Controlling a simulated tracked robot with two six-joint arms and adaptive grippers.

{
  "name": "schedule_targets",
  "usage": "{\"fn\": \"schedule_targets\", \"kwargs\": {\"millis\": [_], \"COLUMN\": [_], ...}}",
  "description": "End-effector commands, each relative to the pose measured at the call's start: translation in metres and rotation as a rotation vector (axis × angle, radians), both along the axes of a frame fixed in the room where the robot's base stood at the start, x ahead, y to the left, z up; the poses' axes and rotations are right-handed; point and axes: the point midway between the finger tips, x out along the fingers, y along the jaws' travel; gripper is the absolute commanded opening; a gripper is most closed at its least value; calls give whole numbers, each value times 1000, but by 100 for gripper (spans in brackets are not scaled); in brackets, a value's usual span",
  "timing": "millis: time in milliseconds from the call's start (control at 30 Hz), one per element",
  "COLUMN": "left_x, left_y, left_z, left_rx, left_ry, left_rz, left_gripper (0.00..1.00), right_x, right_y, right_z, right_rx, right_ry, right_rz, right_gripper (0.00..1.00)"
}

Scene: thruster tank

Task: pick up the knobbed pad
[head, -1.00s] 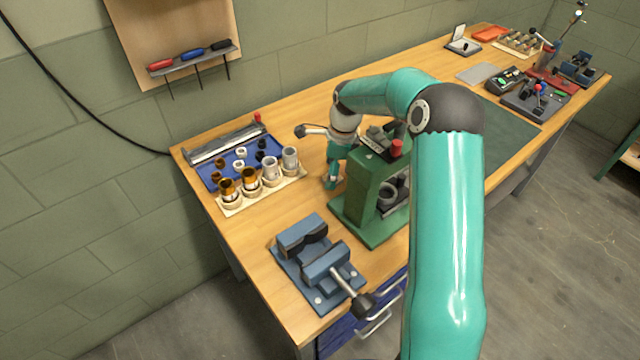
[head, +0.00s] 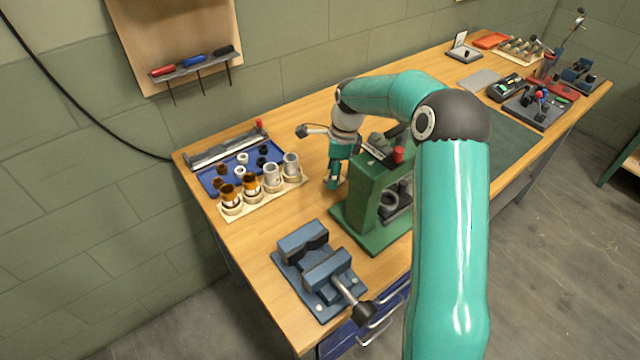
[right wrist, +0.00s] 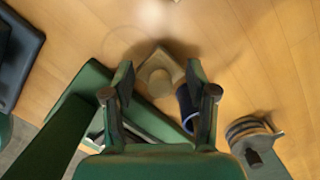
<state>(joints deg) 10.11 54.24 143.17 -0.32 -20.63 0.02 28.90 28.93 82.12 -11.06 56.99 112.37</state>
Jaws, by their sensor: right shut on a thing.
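The knobbed pad (right wrist: 158,73) is a small, beige, squarish piece with a rounded knob, seen between the fingertips in the right wrist view. My right gripper (right wrist: 159,82) is shut on it, one finger on each side. In the head view my right gripper (head: 334,181) points down at the bench, just left of the green press (head: 364,196). The pad cannot be made out there. I cannot tell whether the pad touches the bench. My left gripper is not in view.
The green press stands close beside my right gripper. A blue cylinder (right wrist: 186,106) shows near the right finger in the wrist view. A blue vise (head: 318,268) is at the front, and a rack of sleeves (head: 262,190) is to the left. Bare wood lies between them.

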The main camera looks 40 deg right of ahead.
Motion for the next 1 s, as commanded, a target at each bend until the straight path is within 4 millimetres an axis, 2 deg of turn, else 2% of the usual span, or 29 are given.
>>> {"fn": "schedule_targets", "kwargs": {"millis": [167, 500, 700, 833, 1000], "left_x": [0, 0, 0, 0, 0], "left_y": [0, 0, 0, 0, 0], "left_z": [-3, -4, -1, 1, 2], "left_rx": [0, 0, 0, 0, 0], "left_ry": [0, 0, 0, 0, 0], "left_rz": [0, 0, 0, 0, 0], "left_gripper": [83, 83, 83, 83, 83], "right_x": [2, 1, 1, 1, 0], "right_y": [0, 0, 0, 0, -1], "right_z": [30, 111, 150, 167, 179], "right_rx": [-3, -2, -1, -1, -1], "right_ry": [-7, -6, -4, -3, -3], "right_rz": [0, -1, -2, -1, -1], "right_gripper": [28, 28, 28, 28, 28]}}
